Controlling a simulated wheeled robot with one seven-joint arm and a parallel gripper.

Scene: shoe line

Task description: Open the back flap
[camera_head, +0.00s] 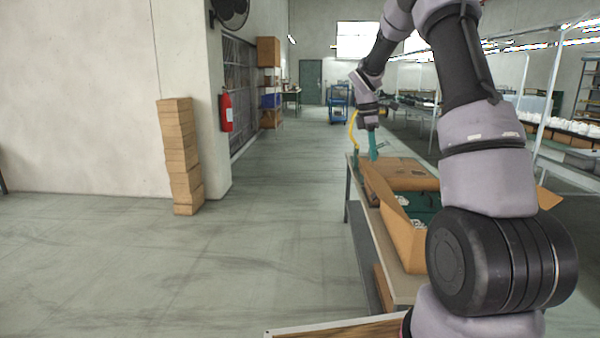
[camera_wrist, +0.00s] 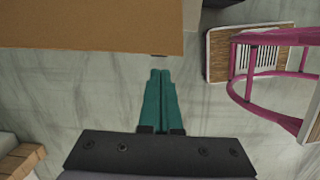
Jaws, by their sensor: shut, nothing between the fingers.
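A brown cardboard box (camera_head: 408,244) stands on the table, its near part open with green and white contents showing. A flat brown panel (camera_head: 405,172) lies at its far end; I cannot tell whether it is the back flap folded over the opening. A side flap (camera_head: 548,198) sticks out at right, partly hidden by my arm. My gripper (camera_head: 373,152), with green fingers, points down near the box's far left corner. In the wrist view the fingers (camera_wrist: 161,74) are shut and empty, just below the edge of a brown cardboard panel (camera_wrist: 90,28). Contact is unclear.
The table (camera_head: 408,286) runs along the right, with open floor to its left. A stack of cartons (camera_head: 180,155) stands by the wall. A yellow curved object (camera_head: 353,130) is beside my gripper. The wrist view shows a pink-framed chair (camera_wrist: 236,68) at right.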

